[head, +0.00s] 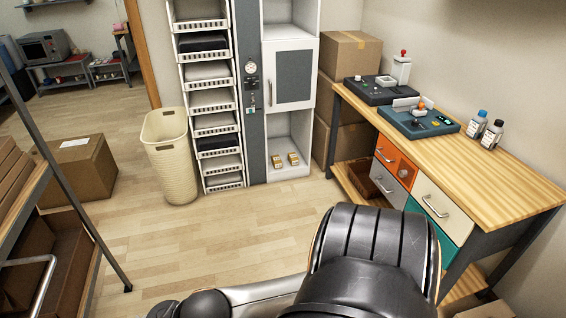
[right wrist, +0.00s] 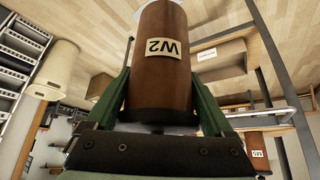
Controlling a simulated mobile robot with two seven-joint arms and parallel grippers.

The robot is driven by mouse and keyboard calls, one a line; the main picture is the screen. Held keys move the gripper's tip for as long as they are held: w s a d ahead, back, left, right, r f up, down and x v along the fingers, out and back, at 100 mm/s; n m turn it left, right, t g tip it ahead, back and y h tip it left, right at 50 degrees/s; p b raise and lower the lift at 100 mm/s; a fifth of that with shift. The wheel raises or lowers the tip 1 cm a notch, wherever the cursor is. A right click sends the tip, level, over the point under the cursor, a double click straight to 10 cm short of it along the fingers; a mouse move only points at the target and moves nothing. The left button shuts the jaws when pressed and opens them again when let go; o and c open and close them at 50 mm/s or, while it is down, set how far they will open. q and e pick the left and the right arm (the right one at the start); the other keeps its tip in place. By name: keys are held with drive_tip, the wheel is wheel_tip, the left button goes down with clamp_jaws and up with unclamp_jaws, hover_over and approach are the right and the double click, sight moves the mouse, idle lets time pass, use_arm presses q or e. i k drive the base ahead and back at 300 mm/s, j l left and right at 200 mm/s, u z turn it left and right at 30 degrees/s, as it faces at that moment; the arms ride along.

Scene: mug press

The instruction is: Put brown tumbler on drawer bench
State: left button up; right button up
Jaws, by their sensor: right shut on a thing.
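The brown tumbler (right wrist: 150,75), with a pale label reading W2 upside down, is between the green fingers of my right gripper (right wrist: 160,90) in the right wrist view. The gripper is shut on it. The tumbler's dark end lies nearest the gripper's palm. The tumbler and the right gripper do not show in the head view. The drawer bench (head: 505,195) stands at the right in the head view, with a wooden top and orange, white and teal drawer fronts. My left gripper is not in view.
Two dark devices (head: 416,122) and two small bottles (head: 491,135) stand on the bench; its near top is bare. A cream bin (head: 170,160) and white shelving (head: 290,130) stand behind open floor. A shelf rack (head: 22,215) is at left. Another brown labelled object (right wrist: 257,143) shows in the wrist view.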

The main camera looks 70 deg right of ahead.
sight(433, 150)
drive_tip(key=l+z, duration=0.1)
drive_tip(key=z, duration=1.2)
drive_tip(key=i+l+z, duration=0.1)
drive_tip(key=z, duration=0.3)
drive_tip(key=i+z, duration=0.1)
drive_tip(key=z, duration=0.3)
drive_tip(key=i+z, duration=0.15)
drive_tip(key=z, duration=0.3)
drive_tip(key=i+z, duration=0.3)
drive_tip(key=z, duration=0.2)
drive_tip(key=i+j+z, duration=0.2)
drive_tip(key=z, duration=0.3)
drive_tip(key=i+j+z, duration=0.55)
drive_tip(key=j, duration=0.15)
drive_tip(key=i+j, duration=0.2)
drive_tip(key=j, duration=0.15)
drive_tip(key=i+j+z, duration=0.1)
drive_tip(key=j, duration=0.25)
drive_tip(key=i+j, duration=0.25)
drive_tip(key=j, duration=0.15)
drive_tip(key=i+j+z, duration=0.1)
drive_tip(key=j, duration=0.25)
drive_tip(key=i, duration=0.05)
